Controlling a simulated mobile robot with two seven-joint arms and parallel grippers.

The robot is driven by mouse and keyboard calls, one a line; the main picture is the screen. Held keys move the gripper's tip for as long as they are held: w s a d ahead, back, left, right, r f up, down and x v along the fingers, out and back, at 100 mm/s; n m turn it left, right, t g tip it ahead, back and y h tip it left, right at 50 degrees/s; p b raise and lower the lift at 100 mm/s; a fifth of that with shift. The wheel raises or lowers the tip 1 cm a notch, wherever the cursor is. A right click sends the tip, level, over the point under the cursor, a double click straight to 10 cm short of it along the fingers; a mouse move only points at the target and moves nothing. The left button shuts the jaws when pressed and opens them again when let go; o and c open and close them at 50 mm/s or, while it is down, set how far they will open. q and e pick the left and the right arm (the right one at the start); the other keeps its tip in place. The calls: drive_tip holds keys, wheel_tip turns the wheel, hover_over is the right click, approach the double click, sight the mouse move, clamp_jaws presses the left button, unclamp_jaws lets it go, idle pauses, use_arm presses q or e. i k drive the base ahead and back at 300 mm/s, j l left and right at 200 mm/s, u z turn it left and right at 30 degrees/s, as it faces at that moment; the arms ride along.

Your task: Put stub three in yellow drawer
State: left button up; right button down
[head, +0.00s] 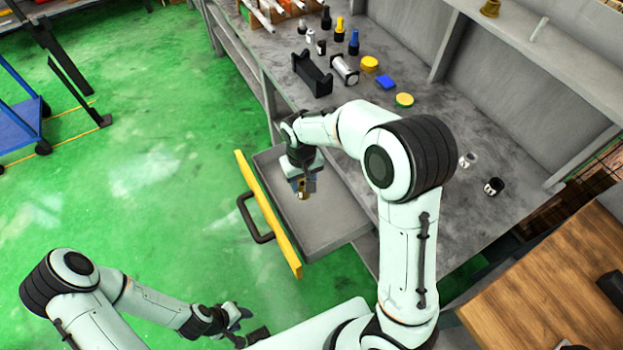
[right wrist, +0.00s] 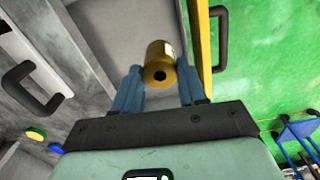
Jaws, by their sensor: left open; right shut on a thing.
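A brass-coloured cylindrical stub (head: 303,195) with a pale label is between the fingers of my right gripper (head: 304,184); the label cannot be read. In the right wrist view the stub (right wrist: 161,62) shows a dark hole in its end, and the blue fingers of the right gripper (right wrist: 160,85) are shut on it. The yellow drawer (head: 267,214) is pulled out, with a yellow front and a dark handle. Its grey tray looks empty where visible. The right gripper and stub are over the tray; their exact height cannot be told. My left gripper (head: 246,329) is open and empty, low over the floor.
A wooden table (head: 550,290) stands at lower right. Green floor is clear left of the drawer.

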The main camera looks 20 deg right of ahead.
sight(298, 204)
drive_tip(key=i+j, duration=0.65)
drive_tip(key=i, duration=0.2)
drive_tip(key=i+j, duration=0.7)
drive_tip(key=i+j+z, duration=0.2)
drive_tip(key=z, duration=0.15)
drive_tip(key=i+j+z, duration=0.35)
drive_tip(key=z, duration=1.7)
drive_tip(key=l, duration=0.1)
